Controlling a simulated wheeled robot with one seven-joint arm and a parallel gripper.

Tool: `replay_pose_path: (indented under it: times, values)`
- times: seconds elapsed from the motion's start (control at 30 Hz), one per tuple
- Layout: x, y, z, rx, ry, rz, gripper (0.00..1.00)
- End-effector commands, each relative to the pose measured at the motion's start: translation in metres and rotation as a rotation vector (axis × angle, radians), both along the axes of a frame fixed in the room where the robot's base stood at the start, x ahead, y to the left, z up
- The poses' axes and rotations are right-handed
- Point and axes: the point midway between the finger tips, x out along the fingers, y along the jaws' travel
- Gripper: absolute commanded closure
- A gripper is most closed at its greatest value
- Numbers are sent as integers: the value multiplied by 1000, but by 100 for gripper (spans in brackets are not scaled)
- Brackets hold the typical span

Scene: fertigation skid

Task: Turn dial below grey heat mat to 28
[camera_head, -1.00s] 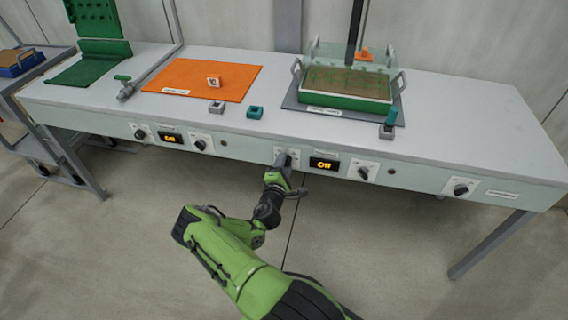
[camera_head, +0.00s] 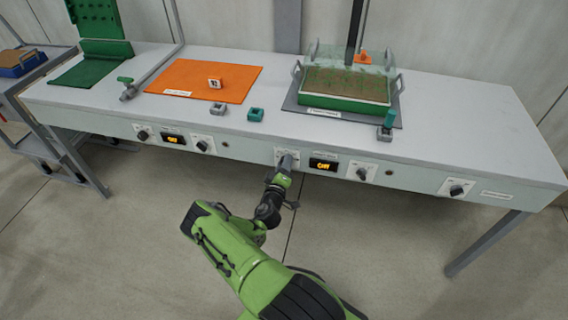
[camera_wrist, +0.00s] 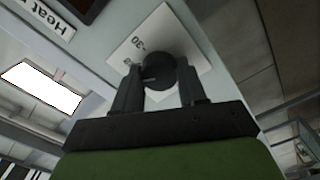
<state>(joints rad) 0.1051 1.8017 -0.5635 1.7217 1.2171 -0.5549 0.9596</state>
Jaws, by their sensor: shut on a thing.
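The grey heat mat (camera_head: 291,101) lies on the bench top under a green tray. On the bench's front panel below it is a display (camera_head: 323,165) with lit orange characters, apparently "Off". My gripper (camera_head: 285,161) is at the dial plate left of this display and hides the dial in the head view. In the wrist view the dark round dial (camera_wrist: 160,72) sits on a white plate (camera_wrist: 188,42) where "30" is readable. My gripper's two fingers (camera_wrist: 158,93) stand on either side of the dial, shut on it. The dial's pointer setting cannot be read clearly.
Another dial (camera_head: 361,173) is right of the display, and one more (camera_head: 456,190) is farther right. The orange mat (camera_head: 190,78) has its own display (camera_head: 173,139) and dials at left. Floor before the bench is clear.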

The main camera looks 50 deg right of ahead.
Motion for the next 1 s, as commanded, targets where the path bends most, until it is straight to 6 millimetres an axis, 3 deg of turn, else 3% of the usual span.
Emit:
replay_pose_path:
  times: [0.4, 1.0]
  values:
    - [-1, 0, -1, 89, -193, -1, 89]
    - [-1, 0, -2, 105, -229, -2, 89]
